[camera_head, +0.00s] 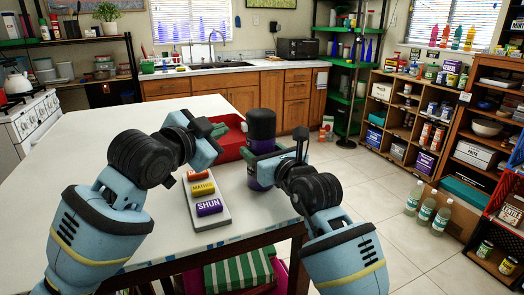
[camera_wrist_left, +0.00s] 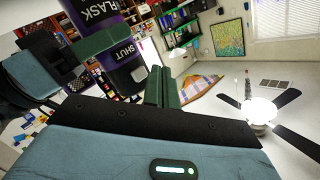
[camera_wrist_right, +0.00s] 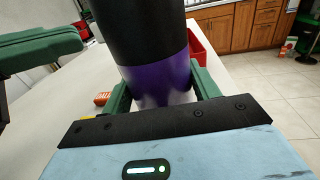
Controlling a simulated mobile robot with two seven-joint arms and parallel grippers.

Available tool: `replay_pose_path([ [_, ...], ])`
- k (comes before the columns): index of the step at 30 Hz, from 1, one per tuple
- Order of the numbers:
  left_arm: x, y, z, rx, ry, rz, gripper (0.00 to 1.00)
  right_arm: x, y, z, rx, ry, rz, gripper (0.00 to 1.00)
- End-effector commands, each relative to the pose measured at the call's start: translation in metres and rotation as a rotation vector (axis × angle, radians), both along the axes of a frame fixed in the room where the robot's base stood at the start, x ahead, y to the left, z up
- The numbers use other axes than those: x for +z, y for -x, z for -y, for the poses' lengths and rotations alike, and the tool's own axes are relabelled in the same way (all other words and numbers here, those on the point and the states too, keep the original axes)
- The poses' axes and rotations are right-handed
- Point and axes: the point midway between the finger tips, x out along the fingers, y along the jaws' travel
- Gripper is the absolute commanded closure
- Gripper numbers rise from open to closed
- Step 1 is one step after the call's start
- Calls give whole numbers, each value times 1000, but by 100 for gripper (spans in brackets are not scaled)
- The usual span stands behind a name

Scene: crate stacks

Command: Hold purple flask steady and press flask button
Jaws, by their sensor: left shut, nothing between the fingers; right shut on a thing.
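The purple flask (camera_head: 262,146) is upright near the table's right edge, with a dark upper body and a purple lower part. My right gripper (camera_wrist_right: 162,92) is shut around its purple part, seen close in the right wrist view.
A grey tray (camera_head: 222,217) with orange, yellow and purple labelled blocks lies on the white table (camera_head: 75,190), left of the flask. A red bin (camera_head: 229,140) stands behind the flask. The table's left side is clear.

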Motion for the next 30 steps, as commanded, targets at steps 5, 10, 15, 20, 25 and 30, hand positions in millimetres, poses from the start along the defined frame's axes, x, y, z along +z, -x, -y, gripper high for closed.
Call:
replay_pose_path([
  [5,-1,5,-16,1,0,0,100,-1,0,0,0,1,-2,73],
  [10,0,9,-30,1,-1,0,100,-1,0,0,0,1,-2,73],
  [15,0,13,-40,0,-1,0,100,-1,0,0,0,1,-2,73],
  [20,0,14,-43,0,0,0,100,-1,0,0,0,1,-2,73],
  [25,0,14,-42,0,0,0,100,-1,0,0,0,1,-2,37],
  [30,0,14,-42,0,0,0,100,-1,0,0,0,0,-1,15],
])
